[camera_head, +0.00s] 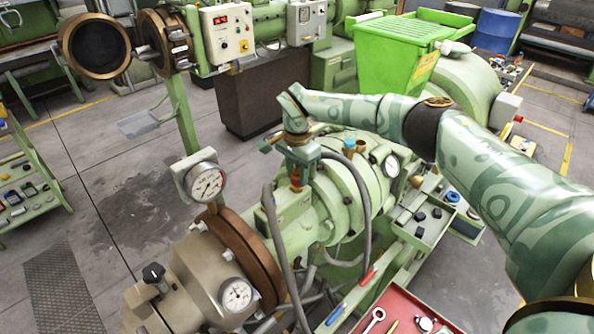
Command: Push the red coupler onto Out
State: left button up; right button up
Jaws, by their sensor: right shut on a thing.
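My right gripper (298,168) hangs from the arm that comes in from the right and points down over the green extruder barrel (345,195). It is shut on a small red coupler (296,184), which shows just under the fingers. The coupler is close above the barrel's top; I cannot tell whether it touches a port. A fitting with a blue top and an orange-brown base (349,147) stands on the barrel to the right. No marking that reads Out is legible. My left gripper is not in view.
Grey hoses (362,205) loop close around the gripper. A dial gauge (207,182) stands at the left. A red tray (395,312) with tools is at the bottom right, and a green hopper (395,58) rises behind my right arm. Open floor lies to the left.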

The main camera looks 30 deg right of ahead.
dwell(0.6)
jog(key=o, duration=1.1)
jog(key=shift+o, duration=0.2)
notch_tip(320, 180, up, 8)
jog(key=p, duration=0.7)
jog(key=shift+f, duration=0.15)
